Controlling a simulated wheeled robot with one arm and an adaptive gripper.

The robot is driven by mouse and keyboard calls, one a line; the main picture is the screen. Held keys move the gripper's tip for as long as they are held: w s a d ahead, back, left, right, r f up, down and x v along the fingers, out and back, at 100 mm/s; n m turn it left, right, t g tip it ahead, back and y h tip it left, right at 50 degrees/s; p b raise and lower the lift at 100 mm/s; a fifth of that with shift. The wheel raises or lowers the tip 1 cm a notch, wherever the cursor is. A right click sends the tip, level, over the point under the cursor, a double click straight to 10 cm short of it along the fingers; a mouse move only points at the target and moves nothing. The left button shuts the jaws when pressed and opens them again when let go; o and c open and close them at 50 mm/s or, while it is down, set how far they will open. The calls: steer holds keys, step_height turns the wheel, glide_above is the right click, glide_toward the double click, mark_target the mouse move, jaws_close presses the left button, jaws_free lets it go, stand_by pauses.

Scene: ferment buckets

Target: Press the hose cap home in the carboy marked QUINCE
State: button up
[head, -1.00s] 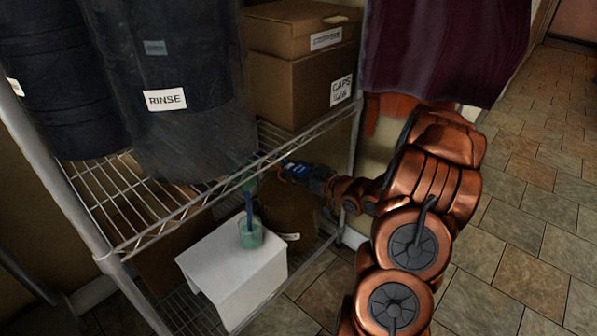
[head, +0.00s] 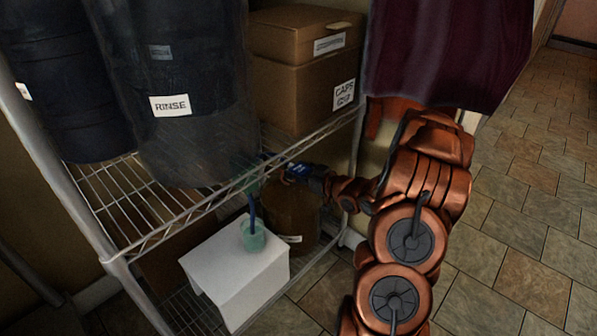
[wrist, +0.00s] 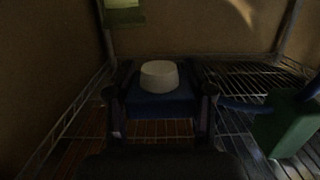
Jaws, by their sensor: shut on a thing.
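A brown carboy (head: 285,217) stands on the lower shelf. A small white label (head: 291,239) sits low on it, too small to read. My gripper (head: 292,170) is above the carboy, under the upper shelf's front edge, which partly hides it. In the wrist view my gripper (wrist: 160,105) is shut on the hose cap, a blue block (wrist: 158,103) with a round whitish top (wrist: 159,74). A blue hose (head: 252,211) rises from a green cup (head: 253,236) toward my gripper. The carboy's mouth is hidden, and I cannot tell whether the cap touches it.
The green cup stands on a white stand (head: 235,275) left of the carboy. The wire upper shelf (head: 140,215) carries a dark bucket marked RINSE (head: 190,90) and cardboard boxes (head: 305,85). A dark red cloth (head: 445,50) hangs at right. Tiled floor (head: 530,220) is open at right.

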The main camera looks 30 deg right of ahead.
mark_target(290, 164)
steer(key=shift+w+d+f+p, duration=0.25)
steer(key=shift+w+p, duration=0.4)
steer(key=shift+w, duration=0.45)
steer(key=shift+w+d+f+p, duration=0.15)
steer(key=shift+w+d+p, duration=0.35)
steer(key=shift+w, duration=0.65)
steer(key=shift+w+d+f+p, duration=0.2)
steer(key=shift+w+p, duration=0.55)
steer(key=shift+w, duration=0.35)
steer(key=shift+w+d+f+p, duration=0.15)
steer(key=shift+w+f+p, duration=0.1)
steer(key=shift+w+p, duration=0.45)
stand_by(0.7)
steer(key=shift+f+p, duration=0.5)
steer(key=shift+f, duration=0.45)
stand_by(2.3)
